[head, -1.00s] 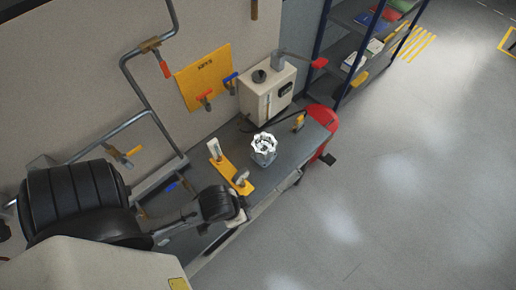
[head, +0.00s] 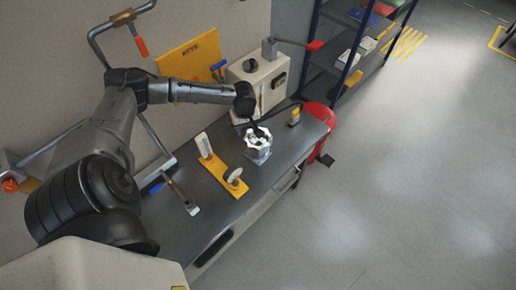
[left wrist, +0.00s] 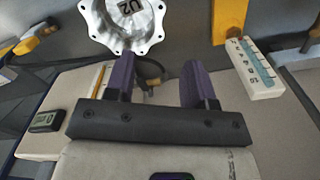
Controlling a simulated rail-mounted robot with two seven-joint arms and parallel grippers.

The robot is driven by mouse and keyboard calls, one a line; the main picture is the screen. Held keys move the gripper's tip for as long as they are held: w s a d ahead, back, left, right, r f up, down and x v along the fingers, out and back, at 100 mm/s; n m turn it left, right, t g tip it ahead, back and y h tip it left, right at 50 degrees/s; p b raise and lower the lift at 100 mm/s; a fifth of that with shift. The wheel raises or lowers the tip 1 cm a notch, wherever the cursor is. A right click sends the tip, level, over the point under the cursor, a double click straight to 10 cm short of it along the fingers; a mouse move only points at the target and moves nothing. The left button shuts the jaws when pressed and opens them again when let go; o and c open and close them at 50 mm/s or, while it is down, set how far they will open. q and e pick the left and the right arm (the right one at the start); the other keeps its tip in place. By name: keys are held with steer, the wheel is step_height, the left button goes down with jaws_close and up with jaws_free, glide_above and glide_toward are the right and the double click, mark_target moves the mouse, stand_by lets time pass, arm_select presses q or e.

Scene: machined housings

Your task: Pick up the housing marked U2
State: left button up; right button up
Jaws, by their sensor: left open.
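The metal housing (head: 258,152) stands on the grey workbench (head: 232,212) in the head view. In the head view, my left gripper (head: 258,124) is just above and behind the housing, partly hidden by the wrist.
A yellow plate (head: 222,177) with a white block (head: 204,145) and round knob lies left of the housing. A beige box (head: 259,86) stands behind. A brush (head: 184,200) lies at the left. A small yellow-topped item (head: 294,117) is to the right. The front bench is clear.

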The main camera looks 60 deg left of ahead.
mark_target(247, 141)
arm_select(q)
steer(key=f, duration=0.7)
steer(key=shift+a+f, duration=0.15)
steer(key=shift+a, duration=0.1)
steer(key=shift+d+f, duration=0.1)
steer(key=shift+f, duration=2.9)
steer(key=shift+c, duration=0.3)
jaws_close()
steer(key=shift+w+r, duration=0.1)
steer(key=shift+w, duration=0.05)
